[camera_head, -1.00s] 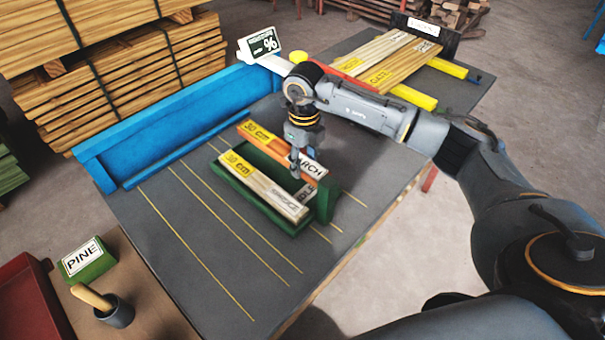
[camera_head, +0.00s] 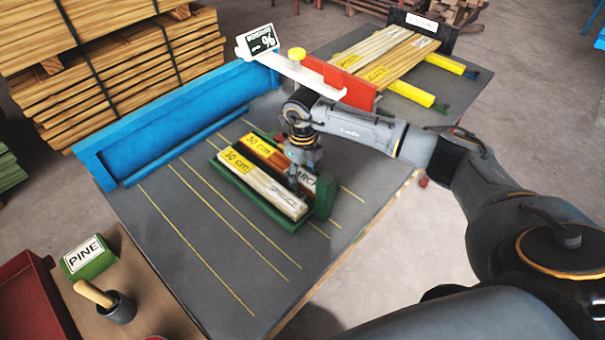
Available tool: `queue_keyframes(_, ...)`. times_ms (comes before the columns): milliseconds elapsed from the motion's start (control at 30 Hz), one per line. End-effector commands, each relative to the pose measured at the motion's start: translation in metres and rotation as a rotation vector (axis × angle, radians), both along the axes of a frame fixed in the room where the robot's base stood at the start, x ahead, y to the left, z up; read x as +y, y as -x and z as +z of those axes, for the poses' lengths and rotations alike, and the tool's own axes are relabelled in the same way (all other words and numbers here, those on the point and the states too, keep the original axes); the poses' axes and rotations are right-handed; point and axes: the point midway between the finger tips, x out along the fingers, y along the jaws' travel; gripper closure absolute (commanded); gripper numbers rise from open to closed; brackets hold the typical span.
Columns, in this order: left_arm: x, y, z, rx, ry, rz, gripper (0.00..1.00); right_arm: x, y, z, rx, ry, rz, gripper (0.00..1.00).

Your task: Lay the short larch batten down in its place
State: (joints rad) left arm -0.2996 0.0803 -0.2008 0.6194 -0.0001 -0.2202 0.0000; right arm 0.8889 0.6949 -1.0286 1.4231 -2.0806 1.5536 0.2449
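The short larch batten (camera_head: 265,152) is orange-brown, with a yellow "30 cm" tag and a partly covered white label. It lies low in the green cradle (camera_head: 324,198), alongside the pale spruce batten (camera_head: 262,182). I cannot tell whether its underside touches the cradle floor. My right gripper (camera_head: 296,184) points down over the label end of the larch batten and appears shut on it. Its fingertips are partly hidden between the two battens. My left gripper is not in view.
A blue angled rail (camera_head: 170,125) borders the table's left side. A white arm with a moisture display (camera_head: 262,42) and a red block (camera_head: 338,82) stand behind the cradle. Long battens (camera_head: 385,55) lie on yellow supports at the back. The grey tabletop (camera_head: 190,235) in front is clear.

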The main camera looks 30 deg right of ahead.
Motion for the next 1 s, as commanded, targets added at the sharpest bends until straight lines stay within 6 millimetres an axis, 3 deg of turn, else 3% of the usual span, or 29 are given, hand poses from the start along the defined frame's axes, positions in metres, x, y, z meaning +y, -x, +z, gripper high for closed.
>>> queue_keyframes(367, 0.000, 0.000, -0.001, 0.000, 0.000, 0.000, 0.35, 0.000, -0.001, 0.011, -0.004, 0.000, 0.000, 0.49)
queue_keyframes(800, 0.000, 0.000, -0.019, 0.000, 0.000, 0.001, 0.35, 0.000, -0.001, 0.098, -0.004, 0.001, 0.000, 0.49)
queue_keyframes(1000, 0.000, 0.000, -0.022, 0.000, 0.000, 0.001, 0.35, 0.000, -0.001, 0.119, -0.003, 0.000, -0.001, 0.49)
